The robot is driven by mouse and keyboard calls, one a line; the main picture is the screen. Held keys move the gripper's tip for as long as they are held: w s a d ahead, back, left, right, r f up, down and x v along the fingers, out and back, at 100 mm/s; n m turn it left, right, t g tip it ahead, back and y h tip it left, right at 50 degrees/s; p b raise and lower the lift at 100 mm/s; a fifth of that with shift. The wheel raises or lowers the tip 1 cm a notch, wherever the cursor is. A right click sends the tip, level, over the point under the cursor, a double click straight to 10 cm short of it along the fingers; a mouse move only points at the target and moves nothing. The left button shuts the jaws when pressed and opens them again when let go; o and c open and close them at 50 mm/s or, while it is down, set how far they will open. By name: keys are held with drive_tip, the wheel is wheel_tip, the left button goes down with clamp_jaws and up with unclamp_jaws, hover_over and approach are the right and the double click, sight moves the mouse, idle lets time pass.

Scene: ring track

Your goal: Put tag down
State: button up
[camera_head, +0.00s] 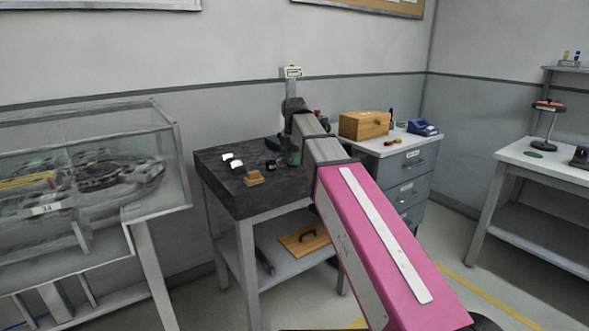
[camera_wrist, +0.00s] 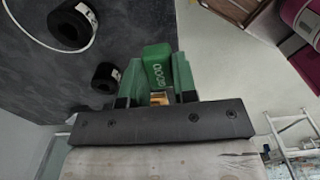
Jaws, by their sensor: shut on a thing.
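A green tag (camera_wrist: 158,66) with white lettering that seems to read GOOD sits between the green fingers of my gripper (camera_wrist: 158,82) in the wrist view. The gripper is shut on it. In the head view, my gripper (camera_head: 293,157) shows as a small green patch at the right part of the dark stone-topped table (camera_head: 217,180). The tag cannot be made out there. In the wrist view the tag is near the right edge of the dark top; whether it touches the top cannot be told.
Two black ring-like pieces (camera_wrist: 72,24) (camera_wrist: 106,77) are left of the tag. A small wooden block (camera_head: 254,178) and white-faced pieces (camera_head: 232,161) lie on the stone top. A grey cabinet (camera_head: 410,165) carries a wooden box (camera_head: 364,124). A glass case (camera_head: 90,160) stands left.

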sight(294, 175)
drive_tip(key=shift+w+d+f, duration=0.15)
drive_tip(key=shift+w+f, duration=0.15)
drive_tip(key=shift+f, duration=1.85)
drive_tip(key=shift+f, duration=0.1)
drive_tip(key=o, duration=0.9)
wheel_tip(294, 175, up, 12)
drive_tip(key=shift+r, duration=0.1)
drive_tip(key=shift+s, duration=0.15)
